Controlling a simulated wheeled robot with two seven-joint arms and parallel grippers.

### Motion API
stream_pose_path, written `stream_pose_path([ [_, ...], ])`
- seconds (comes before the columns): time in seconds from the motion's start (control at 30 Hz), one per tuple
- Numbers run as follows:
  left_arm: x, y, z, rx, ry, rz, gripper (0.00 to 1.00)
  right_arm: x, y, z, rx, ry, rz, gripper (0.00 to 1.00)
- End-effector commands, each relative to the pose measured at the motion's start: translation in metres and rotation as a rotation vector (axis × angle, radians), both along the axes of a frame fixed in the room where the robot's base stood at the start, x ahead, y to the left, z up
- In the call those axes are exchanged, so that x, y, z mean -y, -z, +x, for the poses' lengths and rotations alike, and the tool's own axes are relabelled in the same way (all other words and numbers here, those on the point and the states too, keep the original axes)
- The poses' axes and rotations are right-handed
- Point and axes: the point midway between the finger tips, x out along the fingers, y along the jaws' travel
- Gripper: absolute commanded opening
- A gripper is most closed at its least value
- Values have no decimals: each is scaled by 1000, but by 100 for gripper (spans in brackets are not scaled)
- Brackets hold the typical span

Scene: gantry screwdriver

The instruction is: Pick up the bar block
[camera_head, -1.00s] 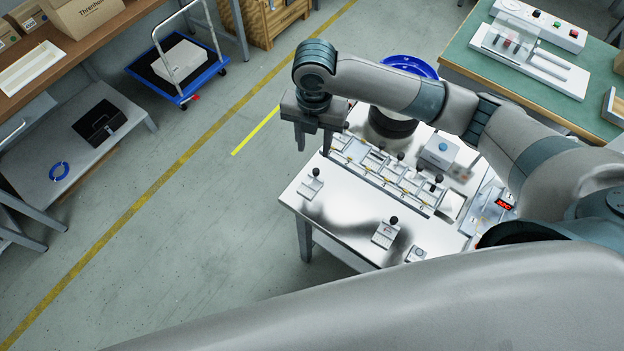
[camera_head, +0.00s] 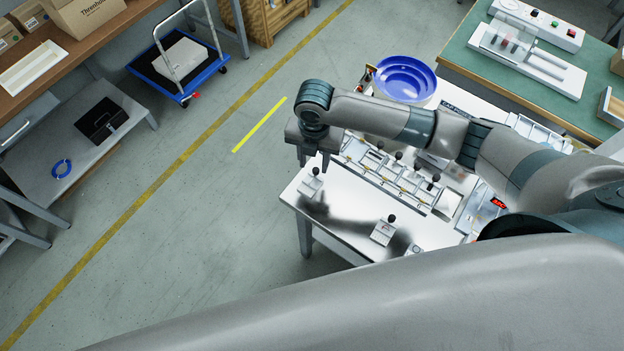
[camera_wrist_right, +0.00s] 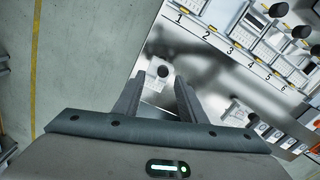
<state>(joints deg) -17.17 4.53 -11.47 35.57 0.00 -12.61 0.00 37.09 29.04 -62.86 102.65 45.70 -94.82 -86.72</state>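A small white block with a black knob (camera_head: 311,185) stands near the left corner of the white table. It also shows in the right wrist view (camera_wrist_right: 155,88), between my finger tips as seen from there. Another knobbed white block (camera_head: 383,233) stands near the table's front edge. I cannot tell for sure which of them is the bar block. My right gripper (camera_head: 313,161) points down just above and behind the left-corner block. Its fingers (camera_wrist_right: 157,95) are apart with nothing held between them. My left gripper is not in view.
A fixture with several numbered slots and black-knobbed pieces (camera_head: 400,178) fills the table's middle, close to the right of my gripper. A blue bowl (camera_head: 405,78) stands behind my right arm. A small piece (camera_head: 414,249) lies near the front edge. The table's left front is mostly clear.

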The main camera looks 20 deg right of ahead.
Motion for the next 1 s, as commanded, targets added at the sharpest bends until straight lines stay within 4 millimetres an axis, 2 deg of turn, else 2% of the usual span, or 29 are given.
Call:
stream_pose_path([
  [0.27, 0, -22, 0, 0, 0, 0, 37, 6, 25, -1, -4, 3, -2, 38],
  [0.47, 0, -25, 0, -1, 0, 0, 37, 6, 46, -1, -1, 1, -2, 38],
  [0.97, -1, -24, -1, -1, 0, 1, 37, 6, 49, 0, 0, 0, -1, 38],
  [1.0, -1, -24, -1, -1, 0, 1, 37, 6, 49, 0, 0, 0, -1, 30],
])
